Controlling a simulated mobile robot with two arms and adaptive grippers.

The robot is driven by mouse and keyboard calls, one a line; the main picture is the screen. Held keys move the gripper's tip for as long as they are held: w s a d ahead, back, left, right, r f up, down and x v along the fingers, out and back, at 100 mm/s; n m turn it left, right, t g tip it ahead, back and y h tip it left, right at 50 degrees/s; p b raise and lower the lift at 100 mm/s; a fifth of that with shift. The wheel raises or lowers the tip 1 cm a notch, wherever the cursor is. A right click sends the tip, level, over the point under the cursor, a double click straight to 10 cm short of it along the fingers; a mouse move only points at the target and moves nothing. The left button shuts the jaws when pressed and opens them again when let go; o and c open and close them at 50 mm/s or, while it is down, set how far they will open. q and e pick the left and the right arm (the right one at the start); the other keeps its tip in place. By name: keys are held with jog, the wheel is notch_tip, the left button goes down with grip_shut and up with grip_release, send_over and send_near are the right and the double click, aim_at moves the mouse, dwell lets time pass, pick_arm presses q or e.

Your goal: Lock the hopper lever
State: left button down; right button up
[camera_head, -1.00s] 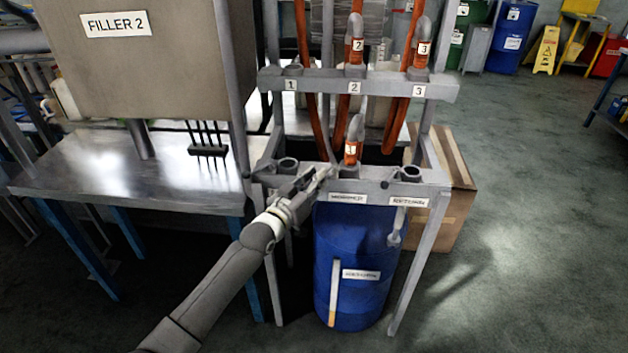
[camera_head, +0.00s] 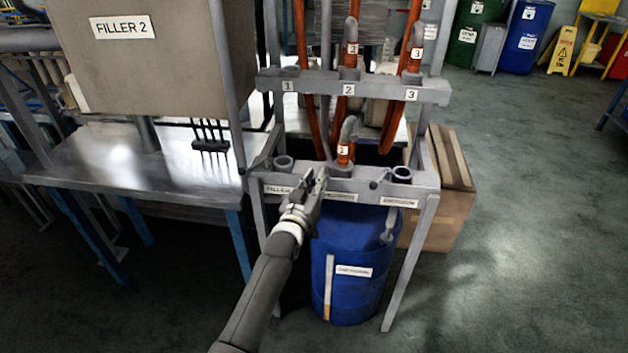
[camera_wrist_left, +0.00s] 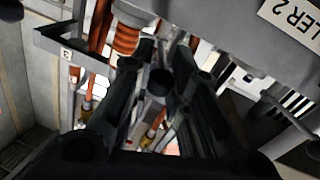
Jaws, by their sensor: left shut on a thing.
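My left gripper (camera_head: 319,186) is at the lower grey rack beam (camera_head: 345,180), just right of the "FILLER" label (camera_head: 278,190). It is shut on the hopper lever, which its fingers mostly hide in the head view. In the left wrist view a dark round end of the lever (camera_wrist_left: 161,81) shows between the two fingers. The lever's exact angle cannot be told. Orange hose 1 (camera_head: 345,152) stands in the beam's middle socket, just right of the gripper. An open left socket (camera_head: 283,163) and an open right socket (camera_head: 402,173) are on the same beam. My right gripper is not in view.
A blue drum (camera_head: 350,290) stands below the beam. The filler 2 tank (camera_head: 150,65) and its metal table (camera_head: 130,160) are at the left. Orange hoses hang at the upper beam (camera_head: 380,90). A cardboard box (camera_head: 445,200) stands behind at the right. The floor at the right is clear.

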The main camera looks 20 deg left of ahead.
pick_arm(q)
jog(key=c, duration=1.3)
grip_release()
jog(key=shift+d, duration=0.15)
jog(key=shift+s+f, duration=0.1)
jog(key=shift+s, duration=0.45)
jog(key=s, duration=1.1)
jog(key=shift+a, duration=0.25)
